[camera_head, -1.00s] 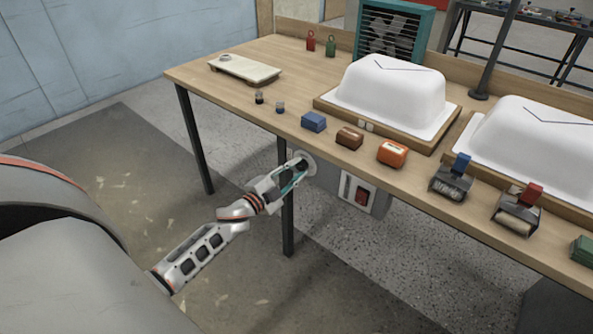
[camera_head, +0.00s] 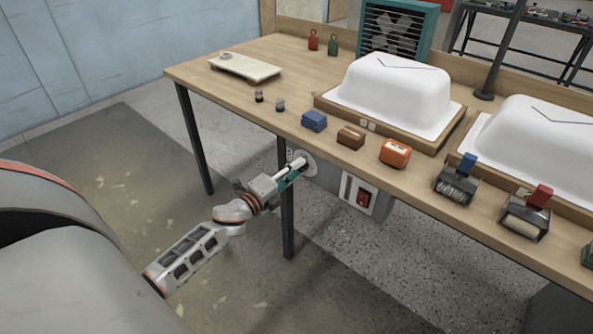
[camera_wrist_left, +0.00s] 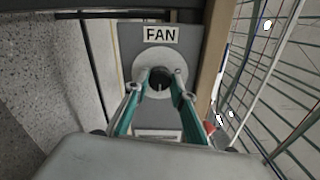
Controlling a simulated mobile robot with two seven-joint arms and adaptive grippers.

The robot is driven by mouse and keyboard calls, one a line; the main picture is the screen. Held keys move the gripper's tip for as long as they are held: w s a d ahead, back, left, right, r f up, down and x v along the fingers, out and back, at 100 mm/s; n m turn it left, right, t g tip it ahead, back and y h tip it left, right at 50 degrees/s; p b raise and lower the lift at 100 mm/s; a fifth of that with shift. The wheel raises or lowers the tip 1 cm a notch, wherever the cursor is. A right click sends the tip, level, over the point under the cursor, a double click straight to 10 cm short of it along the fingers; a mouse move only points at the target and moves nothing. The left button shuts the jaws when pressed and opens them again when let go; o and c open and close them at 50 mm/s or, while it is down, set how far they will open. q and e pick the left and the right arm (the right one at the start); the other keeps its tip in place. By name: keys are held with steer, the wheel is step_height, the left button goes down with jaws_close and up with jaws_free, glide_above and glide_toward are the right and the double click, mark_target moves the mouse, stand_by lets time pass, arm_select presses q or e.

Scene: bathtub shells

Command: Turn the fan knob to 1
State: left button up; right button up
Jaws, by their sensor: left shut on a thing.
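The fan knob (camera_wrist_left: 160,78) is dark and round, on a pale round dial plate (camera_wrist_left: 172,58) under a label reading FAN (camera_wrist_left: 161,35) in the left wrist view. My left gripper (camera_wrist_left: 161,82) is shut on the knob, one fingertip on each side of it. A small light mark shows on the knob's face, but no dial numbers can be read. In the head view my left gripper (camera_head: 297,167) reaches the dial on the grey control box under the table's front edge; its fingers hide the knob there. My right gripper is not in view.
A red rocker switch (camera_head: 363,198) sits on the same box, right of the dial. The wooden table (camera_head: 225,101) above holds white tub shells (camera_head: 390,88), small coloured blocks and rollers. A teal-framed fan (camera_head: 433,28) stands at the back. A table leg (camera_head: 288,220) is close to my left gripper.

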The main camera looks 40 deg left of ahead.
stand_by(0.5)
arm_select(q)
steer(key=o, duration=1.1)
steer(key=shift+s, duration=0.15)
steer(key=s+a, duration=0.1)
steer(key=s, duration=1)
steer(key=shift+s, duration=0.4)
